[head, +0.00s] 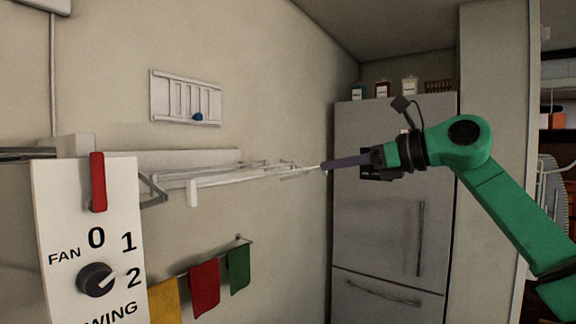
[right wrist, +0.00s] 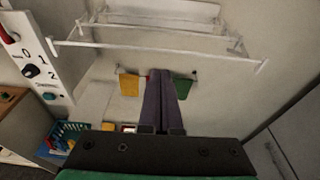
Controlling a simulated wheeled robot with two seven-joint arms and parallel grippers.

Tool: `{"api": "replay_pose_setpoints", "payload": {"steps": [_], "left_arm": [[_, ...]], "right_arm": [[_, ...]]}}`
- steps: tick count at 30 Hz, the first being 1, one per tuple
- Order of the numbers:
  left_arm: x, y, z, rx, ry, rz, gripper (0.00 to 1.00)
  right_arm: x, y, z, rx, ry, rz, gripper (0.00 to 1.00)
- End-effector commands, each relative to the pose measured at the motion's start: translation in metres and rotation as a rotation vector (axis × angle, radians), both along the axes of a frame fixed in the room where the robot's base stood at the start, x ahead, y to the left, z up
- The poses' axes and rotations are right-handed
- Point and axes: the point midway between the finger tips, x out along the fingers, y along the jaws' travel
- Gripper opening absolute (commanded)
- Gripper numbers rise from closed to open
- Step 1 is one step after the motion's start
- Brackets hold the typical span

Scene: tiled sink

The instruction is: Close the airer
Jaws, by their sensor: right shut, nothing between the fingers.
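The white airer (head: 215,179) is mounted on the wall and extended outward, its rails and bars reaching towards the fridge. In the right wrist view the airer (right wrist: 155,46) spans the upper part, with its front bar across. My right gripper (head: 326,166) is shut and empty, its purple fingers pointing left at the airer's outer end in the head view. In the right wrist view the fingertips (right wrist: 163,73) appear just below the front bar. I cannot tell whether they touch it. My left gripper is not in view.
A white panel with a dial (head: 96,279) and red switch stands at the left front. Coloured cloths (head: 205,286) hang on a rail below the airer. A fridge (head: 392,215) stands at the back right. A blue basket (right wrist: 66,135) is low at left.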

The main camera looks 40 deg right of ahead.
Motion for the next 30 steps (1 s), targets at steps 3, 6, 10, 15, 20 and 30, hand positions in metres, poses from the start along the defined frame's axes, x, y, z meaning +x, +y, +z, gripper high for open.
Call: {"api": "replay_pose_setpoints", "payload": {"steps": [3,6,10,15,20,30], "left_arm": [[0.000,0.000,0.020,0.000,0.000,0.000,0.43],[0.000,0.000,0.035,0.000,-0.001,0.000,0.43],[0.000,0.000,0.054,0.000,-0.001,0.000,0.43],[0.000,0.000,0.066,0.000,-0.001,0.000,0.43],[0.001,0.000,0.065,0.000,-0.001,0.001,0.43],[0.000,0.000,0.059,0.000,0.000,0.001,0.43]], "right_arm": [[0.025,0.008,0.001,0.002,0.004,0.005,0.00],[0.046,0.015,-0.002,0.004,0.003,0.004,0.00],[0.070,0.022,-0.006,0.006,0.002,0.004,0.00],[0.089,0.027,-0.014,0.006,0.000,0.002,0.00],[0.092,0.028,-0.018,0.005,-0.001,0.001,0.00],[0.088,0.026,-0.020,0.005,-0.002,0.000,0.00]]}}
